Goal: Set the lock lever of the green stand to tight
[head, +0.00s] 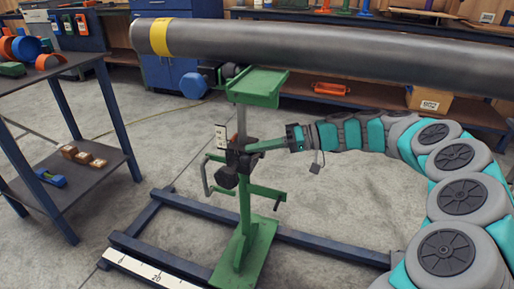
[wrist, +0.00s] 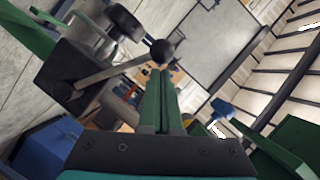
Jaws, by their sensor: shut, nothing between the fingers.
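The green stand (head: 245,205) stands upright on its base plate, with a green cradle (head: 262,84) under the grey pipe (head: 320,42). A dark clamp block (head: 240,158) sits partway up its post; it also shows in the wrist view (wrist: 75,80). In the wrist view a grey lever with a black ball knob (wrist: 162,52) slants up and right from this block. My gripper (head: 254,147), with green fingers, is shut and empty. In the wrist view its fingertips (wrist: 162,72) are close to the knob; I cannot tell whether they touch. The tight and loose markings are not readable.
A dark blue floor frame (head: 310,240) lies around the stand. A shelf table (head: 65,165) stands at the left. A workbench with an orange item (head: 331,88) is behind.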

